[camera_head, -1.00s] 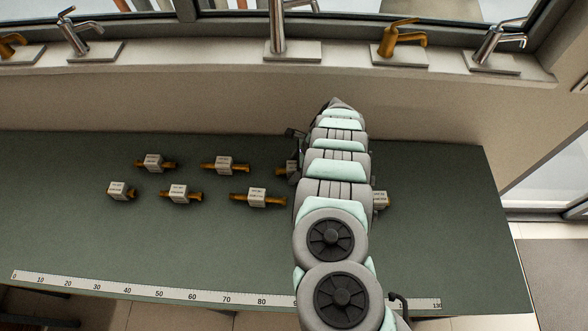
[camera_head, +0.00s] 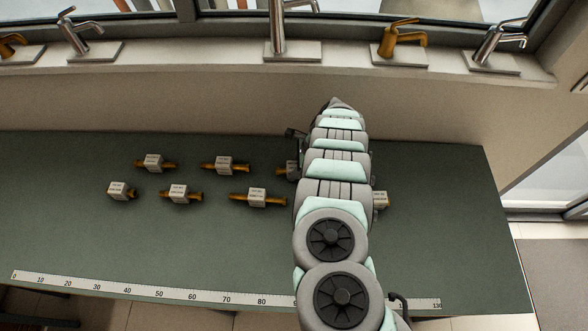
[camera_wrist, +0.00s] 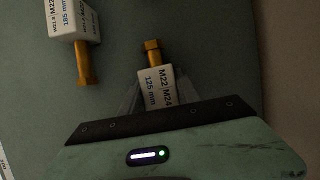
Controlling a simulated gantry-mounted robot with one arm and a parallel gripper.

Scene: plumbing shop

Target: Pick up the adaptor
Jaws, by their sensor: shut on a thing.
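In the wrist view, an adaptor (camera_wrist: 155,87) with a brass end and a white label block reading M22, M24 and 125 mm lies between the fingers of my gripper (camera_wrist: 152,93). The gripper is shut on it. Its lower part is hidden behind the gripper body. In the head view, my arm covers the gripper and most of that area. Several other brass adaptors with white blocks lie on the green table in two rows, such as one in the back row (camera_head: 225,165) and one in the front row (camera_head: 258,198).
A second adaptor (camera_wrist: 80,30) lies close by at the upper left of the wrist view. A ruler strip (camera_head: 140,290) runs along the front of the green table (camera_head: 90,235).

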